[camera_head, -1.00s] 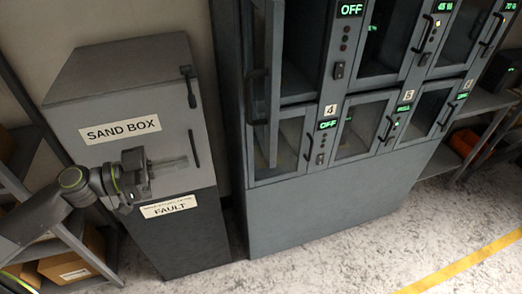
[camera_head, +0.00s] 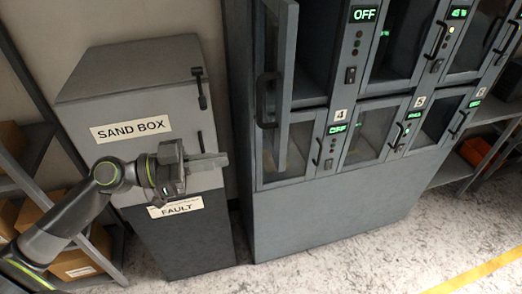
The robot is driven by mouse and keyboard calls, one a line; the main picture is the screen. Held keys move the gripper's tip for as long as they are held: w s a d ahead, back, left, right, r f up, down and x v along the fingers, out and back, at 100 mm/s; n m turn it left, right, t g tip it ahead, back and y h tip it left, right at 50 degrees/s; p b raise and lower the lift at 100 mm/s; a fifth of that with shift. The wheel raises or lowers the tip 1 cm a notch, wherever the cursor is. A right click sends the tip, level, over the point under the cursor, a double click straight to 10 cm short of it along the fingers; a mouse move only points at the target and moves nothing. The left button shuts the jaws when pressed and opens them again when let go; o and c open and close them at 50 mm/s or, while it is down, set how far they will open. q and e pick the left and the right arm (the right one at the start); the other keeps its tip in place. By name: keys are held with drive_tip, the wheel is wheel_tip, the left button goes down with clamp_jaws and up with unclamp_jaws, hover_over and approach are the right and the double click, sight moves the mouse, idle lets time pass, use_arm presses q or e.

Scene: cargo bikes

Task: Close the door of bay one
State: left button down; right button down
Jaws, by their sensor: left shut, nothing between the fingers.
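A grey-framed cabinet door (camera_head: 274,65) at the upper left of the bay cabinet stands swung open toward me, with a black handle (camera_head: 266,100). Its bay, above the bay marked 4, shows a dark interior (camera_head: 313,50) and a green OFF display (camera_head: 364,15). No number for this bay is in view. My left gripper (camera_head: 224,160) is shut and empty, in front of the sand box and left of the open door, apart from its handle in the picture. My right gripper is not in view.
The grey sand box (camera_head: 130,85) with a FAULT label stands left of the cabinet. The lower bay doors (camera_head: 375,140) look closed. Shelves with cardboard boxes (camera_head: 75,262) are at the left. Open floor (camera_head: 330,262) lies in front of the cabinet.

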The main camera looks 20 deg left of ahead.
sight(276, 151)
use_arm(q)
drive_tip(key=shift+p+x, duration=2.35)
drive_tip(key=shift+x, duration=2.1)
drive_tip(key=shift+w+d, duration=0.2)
drive_tip(key=shift+d, duration=0.1)
